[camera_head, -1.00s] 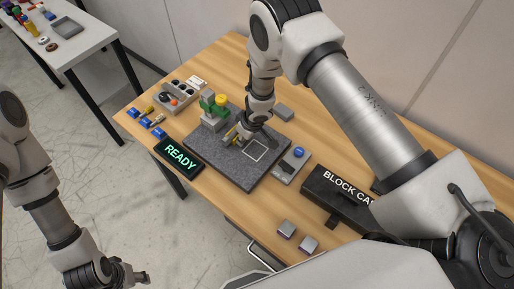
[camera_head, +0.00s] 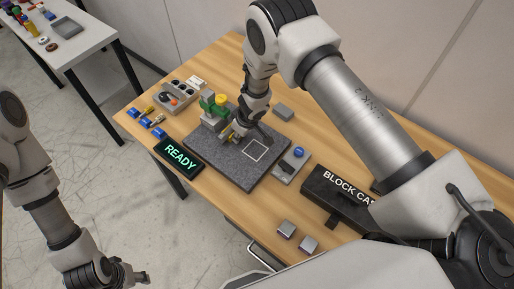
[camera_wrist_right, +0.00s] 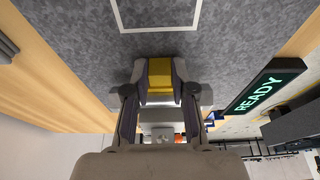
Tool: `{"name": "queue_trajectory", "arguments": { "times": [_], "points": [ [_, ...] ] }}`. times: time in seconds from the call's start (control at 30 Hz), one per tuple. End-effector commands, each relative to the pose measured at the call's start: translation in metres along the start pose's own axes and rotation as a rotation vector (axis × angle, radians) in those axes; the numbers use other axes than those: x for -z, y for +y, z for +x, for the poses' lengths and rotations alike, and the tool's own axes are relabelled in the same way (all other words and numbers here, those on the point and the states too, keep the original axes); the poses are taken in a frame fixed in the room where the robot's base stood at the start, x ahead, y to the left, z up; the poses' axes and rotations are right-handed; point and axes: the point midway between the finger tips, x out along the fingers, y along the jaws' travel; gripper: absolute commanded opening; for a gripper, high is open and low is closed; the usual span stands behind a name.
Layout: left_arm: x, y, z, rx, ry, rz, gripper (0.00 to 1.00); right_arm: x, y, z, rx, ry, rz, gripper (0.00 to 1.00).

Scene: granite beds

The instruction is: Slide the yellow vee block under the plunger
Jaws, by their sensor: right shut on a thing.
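In the wrist view my right gripper (camera_wrist_right: 156,88) is shut on the yellow vee block (camera_wrist_right: 160,74), which sits between both fingers. In the head view the block is mostly hidden by the gripper, with only a bit of yellow showing. The plunger tip under the stand is hidden. My left gripper (camera_head: 122,275) hangs at the lower left, away from the table; its jaws are too unclear to read.
A white square outline (camera_head: 257,150) is marked on the bare granite. A READY sign (camera_head: 180,157) stands at the bed's left edge. A panel with a blue button (camera_head: 299,152) and a black block case (camera_head: 335,195) lie to the right. Two grey blocks (camera_head: 287,229) sit in front.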

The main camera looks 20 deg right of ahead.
Motion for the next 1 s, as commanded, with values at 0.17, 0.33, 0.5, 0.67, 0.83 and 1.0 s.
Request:
{"name": "queue_trajectory", "arguments": {
  "times": [0.17,0.33,0.5,0.67,0.83,1.0],
  "points": [
    [0.0,0.0,0.0,0.0,0.0,0.0,0.51,0.007,0.001,0.001,-0.002,0.003,0.0,0.0],
    [0.0,0.0,0.0,0.0,0.0,0.0,0.51,0.007,0.001,0.001,-0.002,0.002,0.0,0.0],
    [0.0,0.0,0.0,0.0,0.0,0.0,0.51,0.007,0.001,0.001,-0.002,0.002,0.0,0.0],
    [0.0,0.0,0.0,0.0,0.0,0.0,0.51,0.013,0.0,0.003,-0.001,0.003,-0.002,0.0],
    [0.0,0.0,0.0,0.0,0.0,0.0,0.51,0.017,0.0,0.004,-0.002,0.002,-0.001,0.0],
    [0.0,0.0,0.0,0.0,0.0,0.0,0.51,0.018,0.0,0.004,-0.002,0.002,0.0,0.0]
  ]
}}
